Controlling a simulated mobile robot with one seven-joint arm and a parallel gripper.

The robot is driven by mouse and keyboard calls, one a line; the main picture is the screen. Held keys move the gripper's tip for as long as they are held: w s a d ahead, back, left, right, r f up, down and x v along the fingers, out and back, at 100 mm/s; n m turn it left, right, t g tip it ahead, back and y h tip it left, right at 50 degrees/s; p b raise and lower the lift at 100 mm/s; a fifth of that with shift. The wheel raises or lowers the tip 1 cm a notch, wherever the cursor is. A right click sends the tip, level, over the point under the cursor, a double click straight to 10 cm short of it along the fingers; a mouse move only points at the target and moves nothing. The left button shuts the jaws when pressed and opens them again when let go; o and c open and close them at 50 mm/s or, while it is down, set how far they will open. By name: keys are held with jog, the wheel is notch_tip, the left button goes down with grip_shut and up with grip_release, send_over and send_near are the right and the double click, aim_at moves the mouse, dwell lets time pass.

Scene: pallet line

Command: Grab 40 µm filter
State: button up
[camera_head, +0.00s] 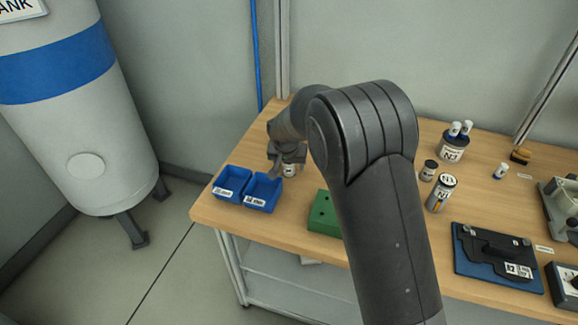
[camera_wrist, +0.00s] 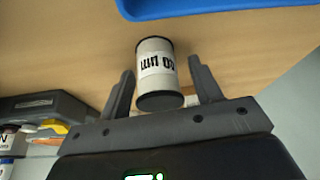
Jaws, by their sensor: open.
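A small white cylinder with dark ends, the filter (camera_wrist: 156,72), stands close ahead of my gripper in the wrist view. Its label appears upside down and ends in "0 µm"; I cannot read its first digit surely. My gripper (camera_wrist: 160,72) is open, with one finger on each side of the filter's near part and visible gaps at both sides. In the head view the filter (camera_head: 290,171) shows just under my gripper (camera_head: 284,163), on the wooden bench right of the blue bins. My arm hides part of the bench.
Two labelled blue bins, the left bin (camera_head: 231,184) and the right bin (camera_head: 263,192), sit at the bench's left end. A green block (camera_head: 324,215) lies nearer the front edge. Jars (camera_head: 441,192), a dark case on a blue mat (camera_head: 462,267) and instruments stand at right.

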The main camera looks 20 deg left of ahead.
jog(key=c, duration=1)
jog(key=shift+r, duration=0.2)
